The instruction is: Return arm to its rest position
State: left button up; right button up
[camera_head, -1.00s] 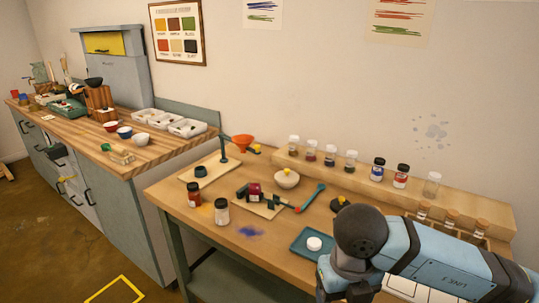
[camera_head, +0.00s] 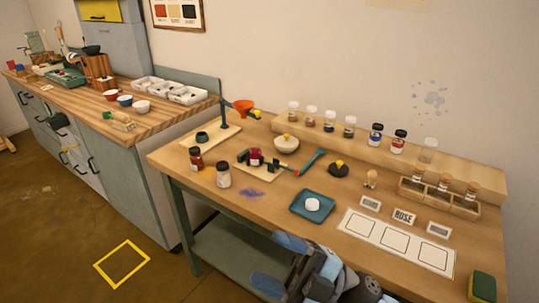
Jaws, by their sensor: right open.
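My right arm (camera_head: 318,272) is folded low at the bottom edge of the head view, in front of the worktable. My right gripper (camera_head: 372,290) shows only in part among dark parts at the bottom edge, and its fingertips are hard to make out. It is open, and I see nothing held in it. It is apart from the objects on the table (camera_head: 280,206). My left gripper is not in view.
A blue tray (camera_head: 326,212) with a white lid (camera_head: 312,204), a card with blank squares (camera_head: 372,234) and a rack of corked vials (camera_head: 452,198) lie near my arm. A sponge (camera_head: 483,286) is at right. Jars line the back shelf. A yellow floor square (camera_head: 122,264) is at left.

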jog(key=w+d+f+m+t+h, duration=0.55)
jog(key=f+m+t+h, duration=0.2)
jog(key=m+t, duration=0.7)
jog(key=s+d+f+m+g+h, duration=0.1)
jog(key=s+d+f+m+h, duration=0.1)
jog(key=d+f+m+h, duration=0.45)
jog(key=s+d+f+m+h, duration=0.1)
jog(key=d+f+m+h, duration=0.2)
jog(key=f, duration=0.6)
jog(key=s+d+f+m+g+h, duration=0.25)
jog(key=s+f+g, duration=0.25)
jog(key=s+f, duration=0.45)
pick_arm(q)
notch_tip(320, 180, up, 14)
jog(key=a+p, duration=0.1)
jog(key=p, duration=1.5)
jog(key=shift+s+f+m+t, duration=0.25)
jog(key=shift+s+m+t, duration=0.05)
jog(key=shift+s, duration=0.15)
pick_arm(e)
notch_tip(320, 180, up, 13)
jog(key=d+n, duration=0.1)
jog(key=shift+d+f+h, duration=0.15)
jog(key=shift+f+h, duration=0.05)
jog(key=shift+h, duration=0.25)
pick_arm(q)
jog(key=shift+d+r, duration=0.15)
